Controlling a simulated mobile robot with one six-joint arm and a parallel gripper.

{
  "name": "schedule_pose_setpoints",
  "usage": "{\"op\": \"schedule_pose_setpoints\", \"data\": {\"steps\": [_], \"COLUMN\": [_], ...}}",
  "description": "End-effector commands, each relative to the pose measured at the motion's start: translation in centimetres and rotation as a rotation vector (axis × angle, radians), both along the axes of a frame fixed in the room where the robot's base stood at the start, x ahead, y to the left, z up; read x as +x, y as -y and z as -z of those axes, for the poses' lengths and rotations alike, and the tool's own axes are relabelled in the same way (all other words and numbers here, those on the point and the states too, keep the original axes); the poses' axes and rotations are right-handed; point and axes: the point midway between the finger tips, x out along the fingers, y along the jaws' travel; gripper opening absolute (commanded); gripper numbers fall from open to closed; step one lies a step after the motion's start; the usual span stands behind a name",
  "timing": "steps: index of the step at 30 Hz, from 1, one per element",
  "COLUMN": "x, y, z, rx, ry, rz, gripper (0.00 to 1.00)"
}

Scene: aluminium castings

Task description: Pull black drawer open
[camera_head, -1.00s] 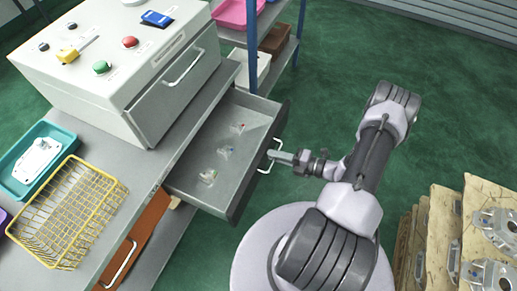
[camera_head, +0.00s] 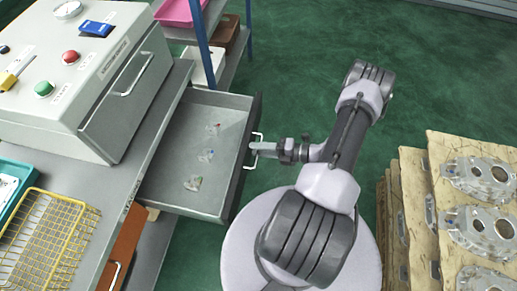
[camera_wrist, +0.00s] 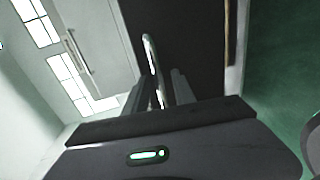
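The black drawer (camera_head: 236,188) stands well out from under the grey workbench (camera_head: 150,165), with its grey inside and several small bags (camera_head: 205,156) in view. Its pale bar handle (camera_head: 248,162) is on the dark front face. My gripper (camera_head: 259,147) is at the handle in the head view. In the wrist view my gripper's two fingers (camera_wrist: 161,88) are close together on either side of the handle (camera_wrist: 151,52), so it looks shut on it. The dark drawer front (camera_wrist: 185,45) fills the area beyond the fingers.
A grey control box (camera_head: 75,75) with coloured buttons sits on the bench. A yellow wire basket (camera_head: 50,235) and a teal tray (camera_head: 12,185) are beside it. An orange-brown drawer (camera_head: 122,250) is below. Stacked castings (camera_head: 480,180) stand at right. Green floor (camera_head: 310,75) is clear behind my arm.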

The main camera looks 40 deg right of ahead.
Motion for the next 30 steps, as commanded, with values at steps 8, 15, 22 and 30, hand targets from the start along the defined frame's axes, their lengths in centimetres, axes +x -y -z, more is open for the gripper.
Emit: {"op": "schedule_pose_setpoints", "data": {"steps": [8,15,22,30], "x": [0.0,-0.5,-4.7,-11.3], "y": [-0.1,0.3,3.5,8.2], "z": [0.0,-0.2,-1.5,-3.0], "rx": [0.0,0.0,-0.002,-0.003], "ry": [0.0,0.0,0.0,0.0], "rz": [-0.001,0.0,0.006,0.003], "gripper": [0.33,0.33,0.33,0.33]}}
